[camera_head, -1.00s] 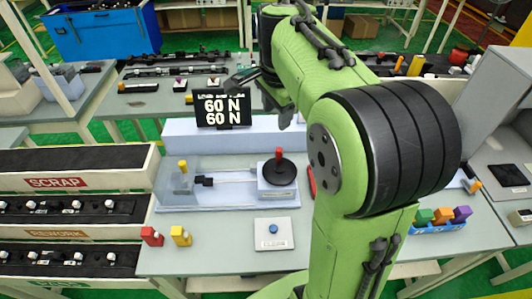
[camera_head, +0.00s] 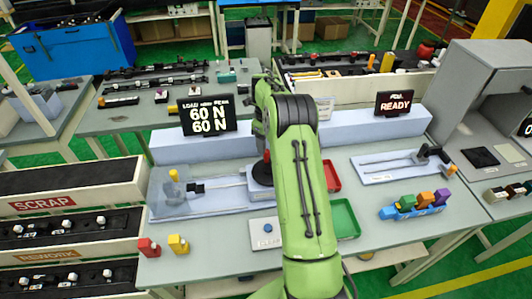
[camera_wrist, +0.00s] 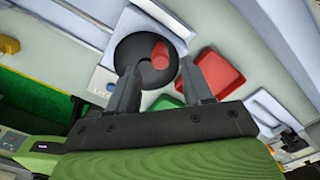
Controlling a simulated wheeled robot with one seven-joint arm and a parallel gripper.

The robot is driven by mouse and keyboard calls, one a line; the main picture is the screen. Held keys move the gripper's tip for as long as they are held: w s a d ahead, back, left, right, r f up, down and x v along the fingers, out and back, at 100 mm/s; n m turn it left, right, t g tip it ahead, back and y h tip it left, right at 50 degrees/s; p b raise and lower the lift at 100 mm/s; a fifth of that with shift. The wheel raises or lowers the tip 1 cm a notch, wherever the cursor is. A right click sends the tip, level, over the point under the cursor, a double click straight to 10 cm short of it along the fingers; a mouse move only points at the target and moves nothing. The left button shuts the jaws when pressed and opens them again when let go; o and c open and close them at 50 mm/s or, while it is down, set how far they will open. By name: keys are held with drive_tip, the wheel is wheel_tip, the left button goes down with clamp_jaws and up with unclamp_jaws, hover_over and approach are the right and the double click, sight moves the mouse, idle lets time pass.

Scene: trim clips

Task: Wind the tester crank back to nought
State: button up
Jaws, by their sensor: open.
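The tester (camera_head: 213,193) sits on the bench with a dark round crank (camera_head: 262,174) at its right end. The crank has a red knob (camera_wrist: 159,54), seen from above in the wrist view. My gripper (camera_wrist: 160,84) is open, with its two dark fingers pointing at the crank and the knob just beyond and between their tips. I cannot tell how high the tips are above it. In the head view my arm hides part of the crank and the gripper. The display (camera_head: 207,115) reads 60 N on both lines, load and peak.
A white pad with a blue button (camera_head: 268,227) lies in front of the tester. Red (camera_head: 331,177) and green (camera_head: 344,219) trays lie to the right. A second screen (camera_head: 394,103) reads READY.

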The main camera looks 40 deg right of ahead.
sight(267, 151)
wheel_tip(267, 151, down, 5)
drive_tip(key=shift+f, duration=0.1)
drive_tip(key=shift+c, duration=0.3)
clamp_jaws()
